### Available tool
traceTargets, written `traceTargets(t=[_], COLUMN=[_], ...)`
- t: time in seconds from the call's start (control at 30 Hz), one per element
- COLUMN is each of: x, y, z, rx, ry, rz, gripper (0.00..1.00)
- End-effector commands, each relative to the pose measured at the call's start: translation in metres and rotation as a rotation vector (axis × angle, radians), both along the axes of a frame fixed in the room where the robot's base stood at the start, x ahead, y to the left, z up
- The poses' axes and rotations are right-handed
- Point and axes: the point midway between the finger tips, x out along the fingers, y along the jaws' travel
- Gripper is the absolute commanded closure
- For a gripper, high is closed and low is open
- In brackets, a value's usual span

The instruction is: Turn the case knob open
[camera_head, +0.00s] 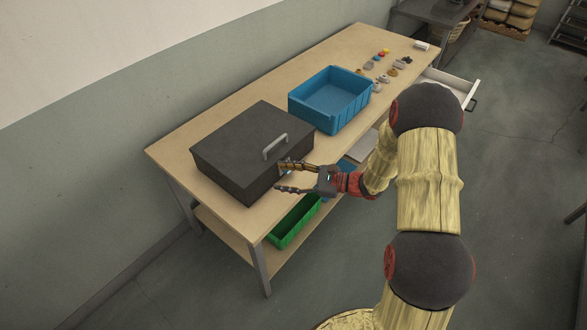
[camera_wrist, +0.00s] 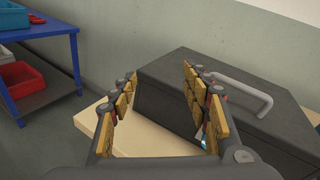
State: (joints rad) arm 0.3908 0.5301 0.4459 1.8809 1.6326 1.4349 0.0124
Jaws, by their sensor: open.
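The dark grey case (camera_head: 237,145) sits closed on the near part of the wooden workbench; it also fills the right of the wrist view (camera_wrist: 280,118). A light grey bar handle (camera_head: 275,147) stands on its lid and also shows in the wrist view (camera_wrist: 255,90). My gripper (camera_head: 279,177) is open, close to the front right side of the case. In the wrist view its two fingers (camera_wrist: 158,74) are spread and nothing shows held between them. I cannot make out the knob in either view; the gripper may hide it.
A blue open bin (camera_head: 330,97) stands behind the case on the workbench (camera_head: 175,150), with several small parts (camera_head: 378,66) beyond it. A drawer (camera_head: 455,82) is pulled out at the right. A green bin (camera_head: 295,221) is on the lower shelf. A wall runs along the left.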

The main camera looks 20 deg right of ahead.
Motion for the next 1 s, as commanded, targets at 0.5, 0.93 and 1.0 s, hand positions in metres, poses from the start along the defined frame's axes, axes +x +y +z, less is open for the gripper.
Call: traceTargets(t=[0.5, 0.93, 1.0], x=[0.044, 0.090, 0.097], y=[-0.100, -0.066, -0.062], z=[-0.113, -0.114, -0.114], rx=[0.266, 0.266, 0.267], ry=[0.133, 0.134, 0.133], rz=[-0.465, -0.464, -0.465], gripper=[0.52, 0.52, 0.52])
